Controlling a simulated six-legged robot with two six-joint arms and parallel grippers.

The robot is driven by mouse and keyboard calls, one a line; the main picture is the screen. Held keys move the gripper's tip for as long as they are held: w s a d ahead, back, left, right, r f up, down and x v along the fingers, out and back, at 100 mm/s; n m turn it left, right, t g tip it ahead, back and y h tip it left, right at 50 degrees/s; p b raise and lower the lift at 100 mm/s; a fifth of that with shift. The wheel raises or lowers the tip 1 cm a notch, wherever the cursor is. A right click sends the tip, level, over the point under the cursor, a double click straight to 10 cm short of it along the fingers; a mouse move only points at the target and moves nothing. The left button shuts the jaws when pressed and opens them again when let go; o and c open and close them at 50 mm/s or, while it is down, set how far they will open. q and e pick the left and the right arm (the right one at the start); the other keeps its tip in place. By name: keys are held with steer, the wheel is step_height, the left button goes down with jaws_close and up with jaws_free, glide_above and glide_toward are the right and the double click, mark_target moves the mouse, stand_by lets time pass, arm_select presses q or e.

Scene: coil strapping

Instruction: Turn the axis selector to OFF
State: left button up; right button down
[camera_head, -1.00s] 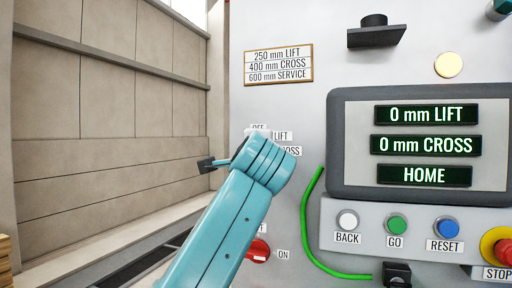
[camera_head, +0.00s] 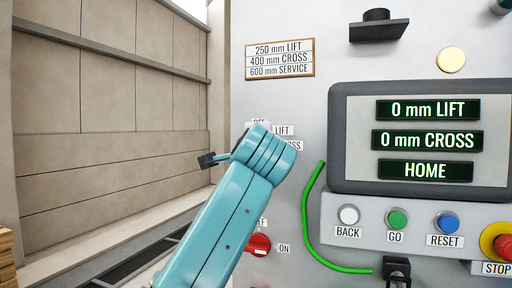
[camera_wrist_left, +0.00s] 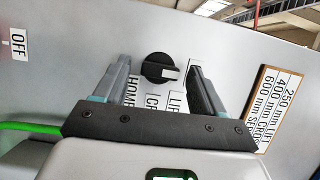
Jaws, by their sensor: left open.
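The axis selector (camera_wrist_left: 160,68) is a round black knob with a pale mark on its face, seen in the left wrist view. My left gripper (camera_wrist_left: 160,82) is open, with one finger on each side of the knob and gaps to both. I cannot tell how deep the fingers reach. Labels LIFT (camera_wrist_left: 177,104), a partly covered CROSS and HOME (camera_wrist_left: 131,92) lie below the knob. In the head view my teal left arm hides the knob and gripper; the selector's OFF label (camera_head: 258,123) shows partly above it. My right gripper is out of view.
A red switch (camera_head: 258,245) with its own OFF and ON labels sits below the arm. A green cable (camera_head: 306,210) curves to its right. The display (camera_head: 425,140) reads 0 mm LIFT, 0 mm CROSS, HOME. BACK, GO, RESET and STOP buttons (camera_head: 495,242) line the lower right.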

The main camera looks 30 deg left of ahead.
arm_select(q)
steer(key=b+v, duration=0.6)
steer(key=v, duration=1)
steer(key=shift+s+b, duration=0.2)
steer(key=shift+b, duration=0.1)
steer(key=shift+r, duration=0.1)
